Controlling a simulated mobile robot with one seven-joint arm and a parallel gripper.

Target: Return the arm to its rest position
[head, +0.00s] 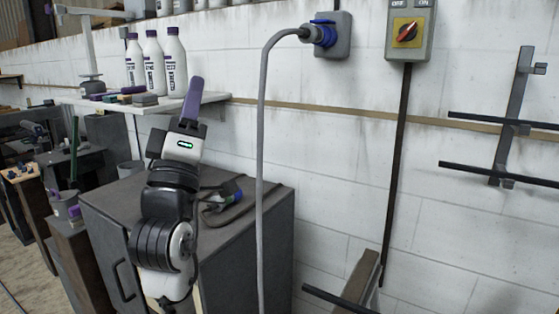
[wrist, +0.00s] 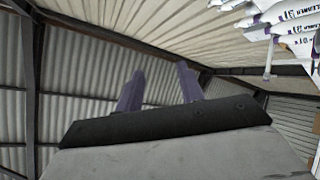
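My arm rises in front of the grey cabinet in the head view, with my gripper (head: 192,100) pointing up, its purple fingers just in front of the shelf edge. From this side one finger covers the other. In the wrist view, the two purple fingers of my gripper (wrist: 160,85) stand apart with nothing between them.
White bottles (head: 152,65) stand on the wall shelf (head: 210,101), left of my gripper. A grey cable hangs from a blue plug (head: 320,34) in a wall socket. A switch box (head: 409,30) and a metal rack (head: 512,115) are at right. A dark cabinet (head: 270,240) stands behind my arm.

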